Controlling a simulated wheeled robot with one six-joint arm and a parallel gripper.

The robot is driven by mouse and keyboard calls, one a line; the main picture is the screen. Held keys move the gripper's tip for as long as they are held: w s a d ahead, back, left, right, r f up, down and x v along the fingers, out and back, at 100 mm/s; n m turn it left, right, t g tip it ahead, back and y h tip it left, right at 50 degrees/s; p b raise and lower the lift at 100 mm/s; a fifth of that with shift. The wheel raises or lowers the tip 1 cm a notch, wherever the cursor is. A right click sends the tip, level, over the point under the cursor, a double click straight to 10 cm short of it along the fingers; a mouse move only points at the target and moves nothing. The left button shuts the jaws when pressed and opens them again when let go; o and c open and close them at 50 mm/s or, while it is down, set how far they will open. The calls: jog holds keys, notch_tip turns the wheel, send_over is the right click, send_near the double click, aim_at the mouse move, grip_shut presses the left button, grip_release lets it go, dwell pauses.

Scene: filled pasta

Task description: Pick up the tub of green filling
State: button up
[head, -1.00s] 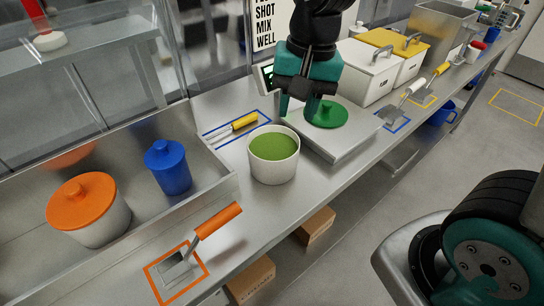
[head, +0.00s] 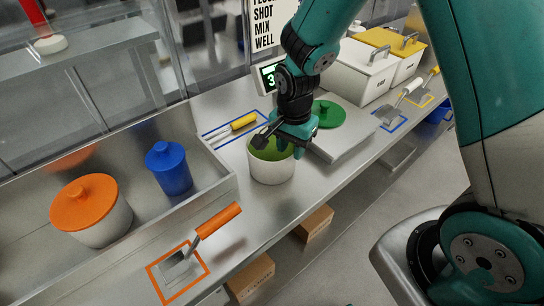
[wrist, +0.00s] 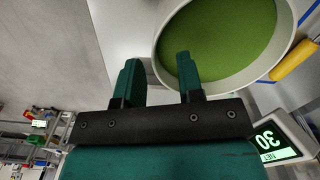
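The tub of green filling (head: 271,174) is a white round open tub standing on the steel counter, left of the scale. My gripper (head: 279,146) is over its rim on the side towards the scale and hides part of the filling. In the wrist view my gripper (wrist: 158,60) is open, its two fingers apart with nothing gripped. There the tub's green filling (wrist: 228,38) fills the upper right, and the near rim passes between the fingers in the picture. Whether the fingers reach below the rim I cannot tell. A green lid (head: 328,113) lies on the scale.
The scale (head: 350,137) with a lit display (wrist: 276,142) is beside the tub. A yellow-handled tool (head: 243,122) lies behind it. Blue (head: 168,167) and orange-lidded (head: 91,212) tubs stand in a steel tray at left. An orange-handled scraper (head: 214,222) is in front.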

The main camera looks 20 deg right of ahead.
aim_at(291, 164)
jog(key=shift+w+d+f+p, duration=0.15)
jog(key=shift+f+p, duration=0.3)
jog(key=shift+f, duration=0.85)
jog(key=shift+s+d+f+p, duration=0.1)
jog(key=shift+f+p, duration=0.35)
jog(key=shift+f, duration=0.85)
grip_shut()
